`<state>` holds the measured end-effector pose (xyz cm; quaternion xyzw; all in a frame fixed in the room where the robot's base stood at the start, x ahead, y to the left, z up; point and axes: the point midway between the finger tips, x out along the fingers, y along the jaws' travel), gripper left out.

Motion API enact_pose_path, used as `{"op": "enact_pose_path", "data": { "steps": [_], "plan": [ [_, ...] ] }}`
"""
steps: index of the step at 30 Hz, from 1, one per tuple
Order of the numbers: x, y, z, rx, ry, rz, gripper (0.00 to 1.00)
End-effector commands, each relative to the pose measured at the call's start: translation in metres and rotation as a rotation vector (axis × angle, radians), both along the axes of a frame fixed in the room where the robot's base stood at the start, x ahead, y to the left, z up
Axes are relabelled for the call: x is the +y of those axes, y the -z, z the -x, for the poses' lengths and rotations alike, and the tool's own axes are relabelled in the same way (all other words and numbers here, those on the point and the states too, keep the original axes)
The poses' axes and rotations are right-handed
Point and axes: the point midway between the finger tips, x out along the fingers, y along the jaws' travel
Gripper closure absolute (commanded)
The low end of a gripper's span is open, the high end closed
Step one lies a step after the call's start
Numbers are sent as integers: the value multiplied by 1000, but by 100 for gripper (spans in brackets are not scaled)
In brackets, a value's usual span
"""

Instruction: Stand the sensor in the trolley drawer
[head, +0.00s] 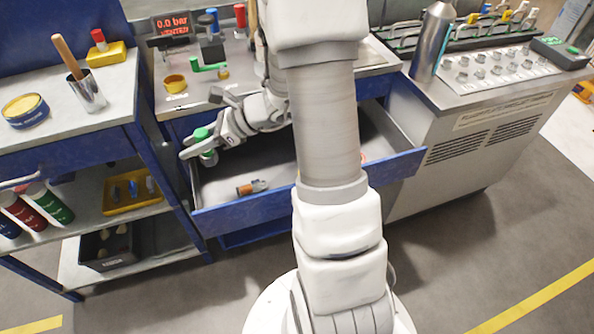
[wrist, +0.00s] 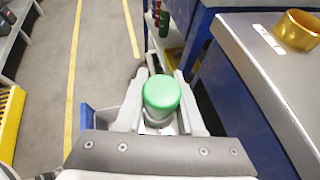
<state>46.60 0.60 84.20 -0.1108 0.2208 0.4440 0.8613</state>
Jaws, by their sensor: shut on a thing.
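My gripper (head: 202,150) is shut on a green-capped cylinder (head: 201,134), which looks like the sensor. In the wrist view the round green cap (wrist: 162,92) sits between the two pale fingers, and its lower body is mostly hidden. The trolley drawer (head: 243,213) is pulled open, with a blue front and a grey inside. My gripper is over the drawer's left end, and the held sensor is above the drawer floor. My arm hides the drawer's middle.
An orange-brown cylinder with a grey end (head: 252,187) lies on its side in the drawer. A brass ring-shaped cup (head: 175,84) stands on the worktop above. A shelf unit with a yellow tray (head: 133,207) stands at left. The drawer floor around the lying cylinder is clear.

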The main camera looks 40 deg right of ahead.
Motion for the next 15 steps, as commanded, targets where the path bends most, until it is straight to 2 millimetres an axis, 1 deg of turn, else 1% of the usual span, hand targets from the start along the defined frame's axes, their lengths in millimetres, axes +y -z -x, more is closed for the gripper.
{"op": "enact_pose_path", "data": {
  "steps": [1, 3, 6, 11, 13, 15],
  "plan": [
    [-3, 17, 4, -1, -27, -1, 100],
    [-4, 25, 10, -1, -65, -1, 100],
    [-4, 31, 16, -2, -100, 0, 100],
    [-4, 34, 19, -1, -115, 0, 100],
    [-4, 41, 19, 0, -115, -1, 100],
    [-4, 54, 19, 2, -115, -1, 100]
  ]
}}
